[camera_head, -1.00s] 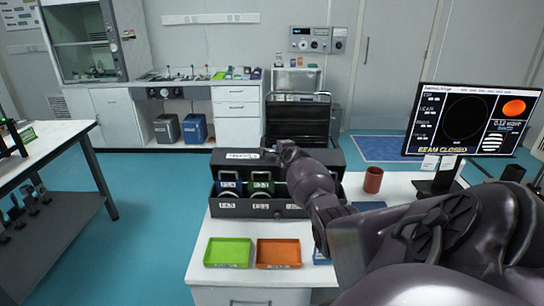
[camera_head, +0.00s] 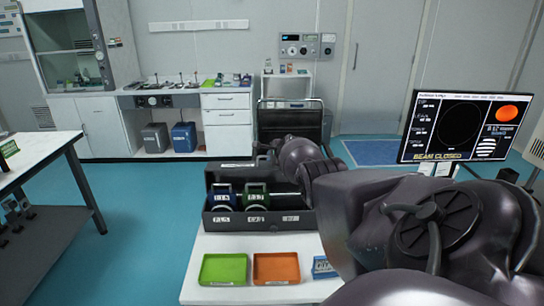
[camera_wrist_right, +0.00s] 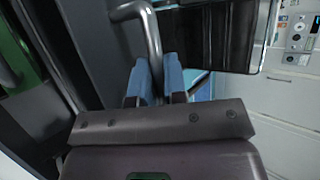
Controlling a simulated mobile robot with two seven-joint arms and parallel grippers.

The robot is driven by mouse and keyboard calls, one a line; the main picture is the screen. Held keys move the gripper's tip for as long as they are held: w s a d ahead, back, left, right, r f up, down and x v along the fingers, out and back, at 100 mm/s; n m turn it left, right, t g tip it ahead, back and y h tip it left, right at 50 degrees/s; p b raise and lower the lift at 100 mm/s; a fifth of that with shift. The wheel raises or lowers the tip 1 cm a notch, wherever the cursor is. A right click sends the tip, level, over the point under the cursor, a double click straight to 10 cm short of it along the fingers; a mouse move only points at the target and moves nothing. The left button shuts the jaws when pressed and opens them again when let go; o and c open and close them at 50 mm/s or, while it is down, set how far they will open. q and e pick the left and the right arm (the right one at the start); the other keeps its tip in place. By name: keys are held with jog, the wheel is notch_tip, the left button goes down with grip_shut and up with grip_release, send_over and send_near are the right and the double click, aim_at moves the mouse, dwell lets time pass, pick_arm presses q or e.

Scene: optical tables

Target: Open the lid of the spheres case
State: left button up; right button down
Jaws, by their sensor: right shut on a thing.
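The spheres case (camera_head: 256,223) is a dark open-topped box on the white table, with labels along its front. Its lid (camera_head: 232,173) stands raised along the back edge, labelled at its top left. A blue-framed item (camera_head: 224,196) and a green-framed item (camera_head: 256,196) sit inside. My right gripper (camera_head: 266,153) is at the lid's top edge, partly hidden by my wrist. In the right wrist view, its blue fingertips (camera_wrist_right: 161,84) are closed around a grey metal bar handle (camera_wrist_right: 152,38). The case's right end is hidden by my right arm. My left gripper is out of view.
A green tray (camera_head: 224,269) and an orange tray (camera_head: 277,268) lie before the case, with a small blue labelled item (camera_head: 323,267) beside them. A monitor (camera_head: 461,127) stands at the right. A dark cart (camera_head: 290,122) is behind the table.

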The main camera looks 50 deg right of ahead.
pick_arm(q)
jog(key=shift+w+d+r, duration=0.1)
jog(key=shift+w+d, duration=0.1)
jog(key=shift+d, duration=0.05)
pick_arm(e)
jog(key=shift+w+d+f, duration=0.1)
jog(key=shift+w+d, duration=0.05)
jog(key=shift+f, duration=0.1)
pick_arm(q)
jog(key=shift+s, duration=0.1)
pick_arm(e)
jog(key=c, duration=1.2)
grip_release()
